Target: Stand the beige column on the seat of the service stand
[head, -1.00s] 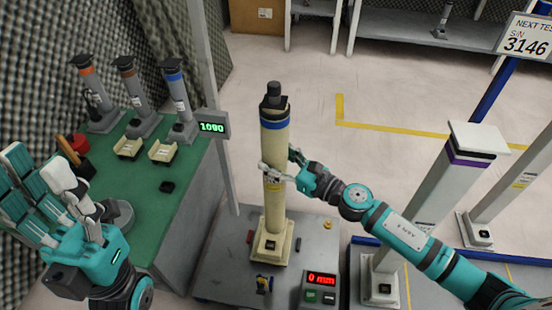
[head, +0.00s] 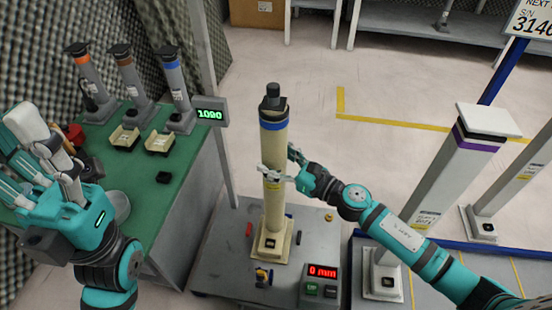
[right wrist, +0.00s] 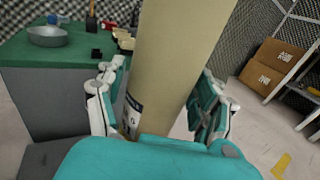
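The beige column (head: 275,205) stands upright with its square base on the grey service stand (head: 220,262). It has a blue band and a dark cap at its top. My right gripper (head: 282,163) is at the column's upper half, with one finger on each side of the shaft. In the right wrist view the shaft (right wrist: 172,65) passes between the spread fingers (right wrist: 160,105), which look open around it with small gaps. My left gripper (head: 42,165) is open and empty, raised above the green table's near left part. The seat under the column's base is hidden.
A display reading 0 mm (head: 322,271) sits at the stand's front right. A post with a 1090 display (head: 211,114) rises behind it. The green table (head: 150,205) holds several small columns and trays. A white column with a purple band (head: 447,185) stands right, near my right arm.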

